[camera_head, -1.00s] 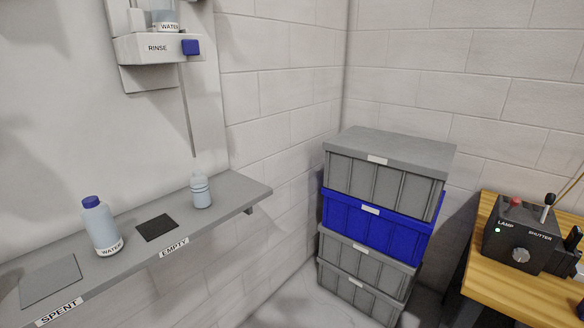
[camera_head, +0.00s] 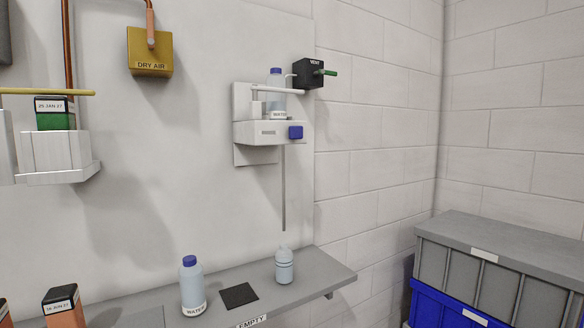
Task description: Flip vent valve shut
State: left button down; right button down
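The vent valve (camera_head: 308,74) is a small black box labelled VENT at the upper middle of the head view. Its green lever (camera_head: 326,72) sticks out roughly level to the right. The box sits beside a water bottle (camera_head: 276,92) with a blue cap, above the white rinse unit (camera_head: 268,132) with its blue button (camera_head: 295,132). Neither of my grippers shows in the head view.
A grey shelf (camera_head: 318,272) below carries a water bottle (camera_head: 192,287), a dark pad (camera_head: 239,294) and a small clear bottle (camera_head: 284,266). A yellow DRY AIR box (camera_head: 150,52) hangs at upper left. Stacked crates (camera_head: 497,262) stand at lower right.

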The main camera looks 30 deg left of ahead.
aim_at(320, 72)
jog(key=i+j+u, duration=0.15)
jog(key=j+u, duration=0.2)
jog(key=i+j+u, duration=0.15)
jog(key=u, duration=0.15)
jog(key=i, duration=0.05)
